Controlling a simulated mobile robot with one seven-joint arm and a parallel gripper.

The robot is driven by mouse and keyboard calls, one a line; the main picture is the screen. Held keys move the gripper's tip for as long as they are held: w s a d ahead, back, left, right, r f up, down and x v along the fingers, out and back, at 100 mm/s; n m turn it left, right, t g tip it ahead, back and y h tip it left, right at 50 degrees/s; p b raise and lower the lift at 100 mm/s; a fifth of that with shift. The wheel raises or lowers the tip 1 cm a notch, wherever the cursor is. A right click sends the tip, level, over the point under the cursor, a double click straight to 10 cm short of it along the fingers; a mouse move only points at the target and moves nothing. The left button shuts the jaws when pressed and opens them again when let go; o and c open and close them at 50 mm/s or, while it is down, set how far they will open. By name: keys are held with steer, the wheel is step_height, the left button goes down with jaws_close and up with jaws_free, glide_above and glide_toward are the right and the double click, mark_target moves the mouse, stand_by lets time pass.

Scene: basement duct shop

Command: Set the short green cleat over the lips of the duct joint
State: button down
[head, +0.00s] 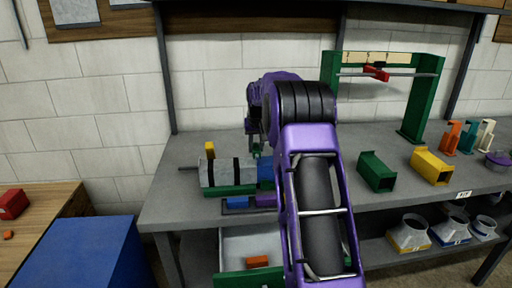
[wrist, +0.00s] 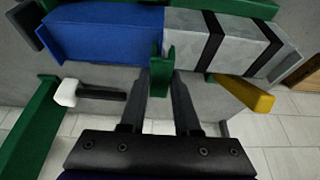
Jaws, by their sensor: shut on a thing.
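My gripper (wrist: 167,82) is shut on the short green cleat (wrist: 162,68), an upright channel-like piece. In the wrist view the cleat stands right at the duct joint, where a blue duct (wrist: 105,35) meets a grey metal duct with black bands (wrist: 188,42). I cannot tell whether it sits over the lips or is just in front of them. In the head view my gripper (head: 256,146) is above the joint, partly hidden by my arm. The grey duct (head: 219,176) and part of the blue duct (head: 265,172) show there.
The ducts rest on a green support (head: 230,190) on the grey workbench (head: 330,200). A yellow piece (wrist: 246,95) and a white-headed mallet (wrist: 85,92) lie near. Green (head: 376,172) and yellow (head: 431,166) duct pieces and a green frame (head: 420,100) stand to the right.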

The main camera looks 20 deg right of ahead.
steer(key=shift+f+b, duration=0.3)
steer(key=shift+f, duration=0.25)
steer(key=c, duration=0.6)
jaws_free()
steer(key=shift+r, duration=0.25)
steer(key=p+v, duration=0.1)
steer(key=v, duration=1.1)
steer(key=shift+r, duration=0.35)
